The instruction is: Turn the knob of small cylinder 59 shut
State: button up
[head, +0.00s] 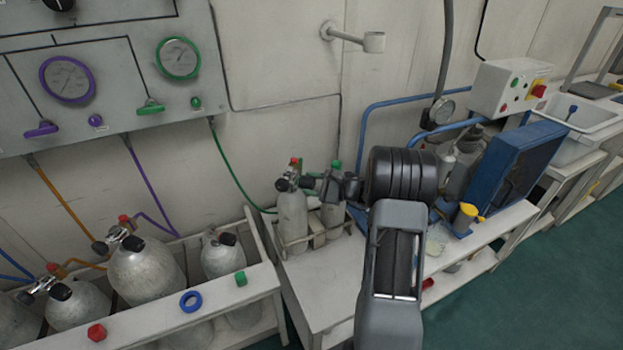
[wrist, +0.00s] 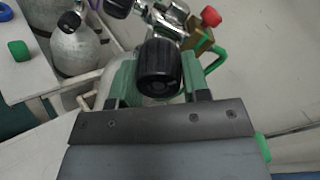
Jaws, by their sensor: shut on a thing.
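Two small grey cylinders stand side by side in a low rack on the bench in the head view, a left one (head: 292,218) and a right one (head: 332,217). I cannot read a number on either. My gripper (head: 318,184) reaches in from the right at valve height, beside the left cylinder's valve. In the wrist view its green fingers (wrist: 160,80) stand on both sides of a ribbed black knob (wrist: 159,68) and are shut on it. The metal valve (wrist: 165,15) behind the knob carries a red cap (wrist: 211,16). The cylinder below is mostly hidden.
Larger cylinders (head: 145,270) stand in a rack at the left, with a blue ring (head: 190,301) on its front board. A gauge panel (head: 110,70) hangs above.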

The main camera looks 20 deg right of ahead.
jog(key=m+p, duration=0.5)
jog(key=m, duration=0.2)
jog(key=shift+r, duration=0.15)
jog(key=m+p, duration=0.4)
jog(key=m, duration=0.1)
jog(key=shift+m+y, duration=0.3)
jog(key=shift+f, duration=0.2)
jog(key=o, duration=0.9)
jog(key=shift+o, duration=0.2)
jog(key=v, duration=0.7)
jog(key=shift+s+d, duration=0.15)
jog(key=shift+s, duration=0.1)
